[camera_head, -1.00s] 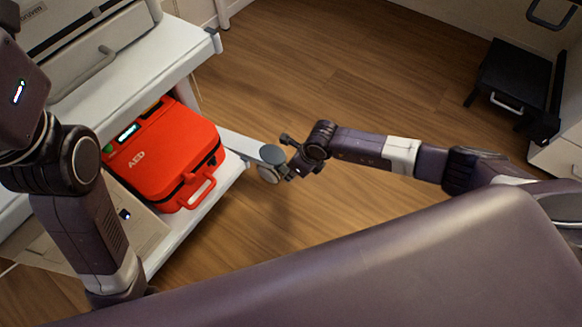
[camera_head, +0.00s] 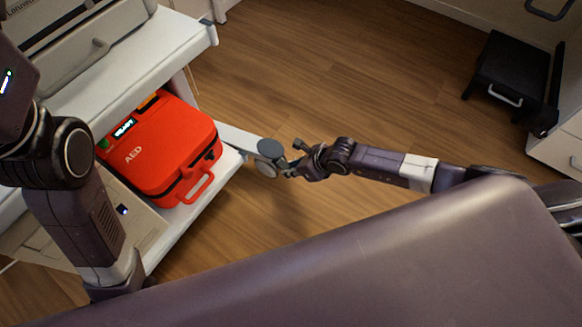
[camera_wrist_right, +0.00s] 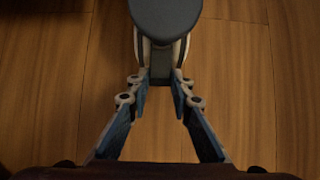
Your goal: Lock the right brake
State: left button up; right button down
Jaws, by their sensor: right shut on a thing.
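The cart's caster with a dark round cap (camera_head: 270,149) is at the end of a pale leg, at the cart's right side. In the right wrist view the dark cap (camera_wrist_right: 166,17) is at the top middle, with pale wheel sides under it. My right gripper (camera_head: 291,170) is at the caster's right side, low over the floor. In the right wrist view its fingertips (camera_wrist_right: 163,82) are shut on the caster's grey brake tab (camera_wrist_right: 163,69). The brake's exact position is hard to tell. My left arm shows at the left, but its gripper is out of view.
A red AED case (camera_head: 160,150) sits on the cart's lower shelf (camera_head: 188,212), left of the caster. A black step stool (camera_head: 512,80) stands at the far right by a white cabinet. The wooden floor (camera_head: 340,70) beyond the caster is clear.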

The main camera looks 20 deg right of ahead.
jog(key=c, duration=1.7)
grip_release()
jog(key=shift+r, duration=0.1)
jog(key=v, duration=1.1)
jog(key=shift+s+d+r, duration=0.1)
jog(key=shift+s+r, duration=0.1)
jog(key=shift+r, duration=0.15)
